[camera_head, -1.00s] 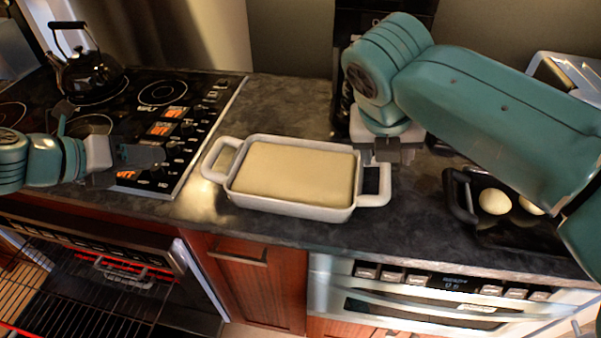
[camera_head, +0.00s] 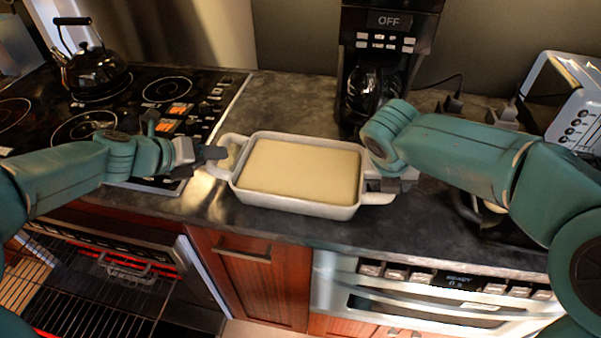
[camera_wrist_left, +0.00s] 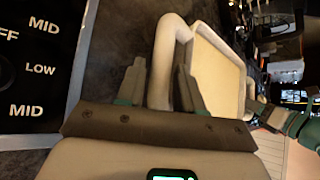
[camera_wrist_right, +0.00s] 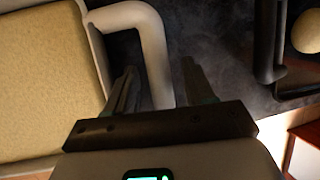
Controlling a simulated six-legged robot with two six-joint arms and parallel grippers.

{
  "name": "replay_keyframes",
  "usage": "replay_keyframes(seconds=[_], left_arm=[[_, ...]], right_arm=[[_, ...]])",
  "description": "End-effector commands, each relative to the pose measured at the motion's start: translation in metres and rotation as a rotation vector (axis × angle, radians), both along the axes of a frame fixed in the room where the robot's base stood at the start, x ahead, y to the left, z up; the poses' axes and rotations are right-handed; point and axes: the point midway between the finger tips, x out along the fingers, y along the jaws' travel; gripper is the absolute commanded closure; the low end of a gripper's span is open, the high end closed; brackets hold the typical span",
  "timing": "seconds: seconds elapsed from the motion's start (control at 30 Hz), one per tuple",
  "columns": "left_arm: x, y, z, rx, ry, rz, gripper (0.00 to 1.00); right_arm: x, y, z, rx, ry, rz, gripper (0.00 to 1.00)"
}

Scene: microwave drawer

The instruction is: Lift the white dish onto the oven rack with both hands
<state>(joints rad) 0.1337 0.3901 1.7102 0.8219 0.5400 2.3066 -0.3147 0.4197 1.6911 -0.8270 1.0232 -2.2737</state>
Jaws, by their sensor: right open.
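The white dish (camera_head: 300,208), filled with something pale and flat, sits on the dark counter. My left gripper (camera_head: 218,153) is at its left handle.
A black kettle (camera_head: 92,75) stands on the stove (camera_head: 50,115) at the left. A coffee maker (camera_head: 385,60) stands behind the dish and a toaster (camera_head: 575,100) at the right. A dark pan with a pale round item (camera_wrist_right: 308,32) lies right of the dish.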

Motion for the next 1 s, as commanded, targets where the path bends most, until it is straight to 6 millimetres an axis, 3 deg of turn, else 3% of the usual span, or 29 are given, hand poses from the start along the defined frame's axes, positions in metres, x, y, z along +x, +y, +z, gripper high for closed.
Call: replay_keyframes(seconds=[0.2,0.5,0.53,0.63,0.7,1.0], left_arm=[[0.011,-0.01,-0.01,0.0,-0.001,-0.001,0.64],[0.012,-0.01,-0.011,0.0,-0.001,0.0,0.64],[0.012,-0.01,-0.011,0.0,-0.001,0.001,0.67],[0.012,-0.01,-0.011,0.0,-0.001,0.001,1.0],[0.012,-0.01,-0.011,0.0,-0.001,0.001,1.0],[0.012,-0.01,-0.011,0.0,-0.001,0.001,1.0]], right_arm=[[0.006,-0.005,-0.016,-0.001,0.0,-0.001,0.46],[0.007,-0.005,-0.018,0.0,0.0,-0.001,0.46],[0.007,-0.005,-0.018,0.0,0.0,-0.001,0.5],[0.006,-0.005,-0.017,0.0,0.0,-0.001,0.82],[0.006,-0.005,-0.017,0.0,0.0,-0.001,1.0],[0.006,-0.005,-0.017,0.0,0.0,-0.001,1.0]])
